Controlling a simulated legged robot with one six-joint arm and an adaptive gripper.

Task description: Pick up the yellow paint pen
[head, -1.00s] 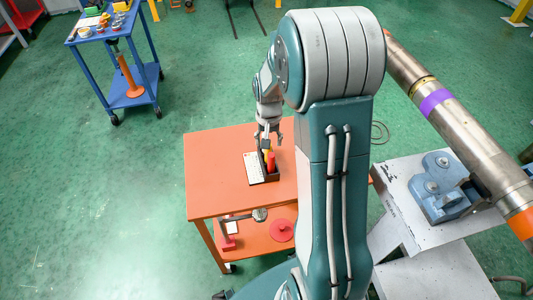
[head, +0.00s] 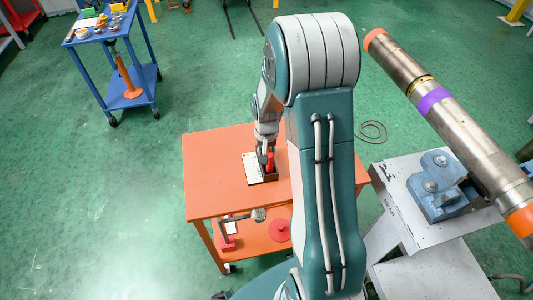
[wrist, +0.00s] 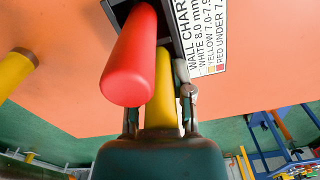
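The yellow paint pen (wrist: 160,95) stands in a dark holder (wrist: 178,22), close beside a red pen (wrist: 130,65). My gripper (wrist: 158,115) is open, with one finger on each side of the yellow pen. A narrow gap shows between the fingers and the pen. In the head view my gripper (head: 266,148) is low over the orange table (head: 220,165), right at the holder (head: 268,179). There the red pen (head: 270,162) is visible, and the yellow pen is hidden behind it and my gripper.
A white wall chart (head: 251,168) lies against the holder. A large metal pipe (head: 455,125) rests at a vise (head: 437,185) on the right. A blue cart (head: 95,40) stands far left. The table's left part is clear.

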